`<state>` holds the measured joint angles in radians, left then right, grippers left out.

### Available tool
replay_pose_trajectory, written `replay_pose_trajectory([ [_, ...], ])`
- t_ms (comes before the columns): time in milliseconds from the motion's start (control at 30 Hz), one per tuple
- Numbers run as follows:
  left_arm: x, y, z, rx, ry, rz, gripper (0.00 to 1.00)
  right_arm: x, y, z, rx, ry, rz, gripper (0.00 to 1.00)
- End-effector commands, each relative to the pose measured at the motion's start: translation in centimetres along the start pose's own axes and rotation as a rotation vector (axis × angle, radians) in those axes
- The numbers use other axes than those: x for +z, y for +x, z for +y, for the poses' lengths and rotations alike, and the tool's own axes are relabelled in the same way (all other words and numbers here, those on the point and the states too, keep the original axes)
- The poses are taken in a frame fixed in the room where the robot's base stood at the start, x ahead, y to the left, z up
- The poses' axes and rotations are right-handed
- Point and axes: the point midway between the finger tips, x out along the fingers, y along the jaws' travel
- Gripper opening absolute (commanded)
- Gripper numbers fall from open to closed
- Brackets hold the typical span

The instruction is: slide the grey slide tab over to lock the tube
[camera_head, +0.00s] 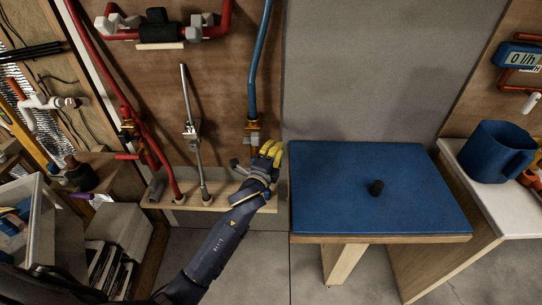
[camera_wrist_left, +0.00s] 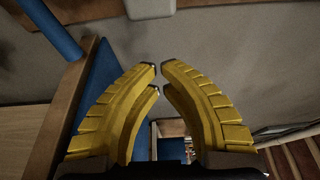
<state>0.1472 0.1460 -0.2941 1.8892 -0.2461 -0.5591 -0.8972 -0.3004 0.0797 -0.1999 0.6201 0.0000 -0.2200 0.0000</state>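My left gripper (camera_head: 272,149) has yellow fingers and is just right of the lower end of the blue tube (camera_head: 254,70), near its brass fitting (camera_head: 253,127). In the left wrist view my left gripper (camera_wrist_left: 158,68) has its fingertips close together with a narrow gap and nothing held between them. The blue tube also shows in the left wrist view (camera_wrist_left: 50,27), at the upper left. A small grey part (camera_head: 238,166) is left of the gripper; I cannot tell if it is the slide tab. A pale grey block (camera_wrist_left: 150,8) is cut off at the wrist view's top. My right gripper is not in view.
Red pipes (camera_head: 117,95) and a grey metal pipe (camera_head: 192,125) run down the wooden board to the left. A blue mug (camera_head: 490,152) is at far right.

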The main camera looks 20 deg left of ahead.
Motion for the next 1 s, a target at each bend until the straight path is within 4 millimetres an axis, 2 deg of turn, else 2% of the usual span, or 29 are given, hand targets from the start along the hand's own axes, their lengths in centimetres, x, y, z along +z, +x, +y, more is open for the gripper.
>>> replay_pose_trajectory([
  [167,0.0,3.0,-0.1,-0.001,-0.001,-0.001,0.0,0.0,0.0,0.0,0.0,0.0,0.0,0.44],
  [300,1.9,2.2,0.1,0.0,0.002,-0.001,0.0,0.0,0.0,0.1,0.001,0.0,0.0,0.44],
  [500,3.2,1.7,0.1,0.0,0.0,0.0,0.0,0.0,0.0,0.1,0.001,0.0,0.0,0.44],
  [1000,3.8,1.5,0.0,0.0,-0.001,0.001,0.0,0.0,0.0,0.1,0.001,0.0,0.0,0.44],
])
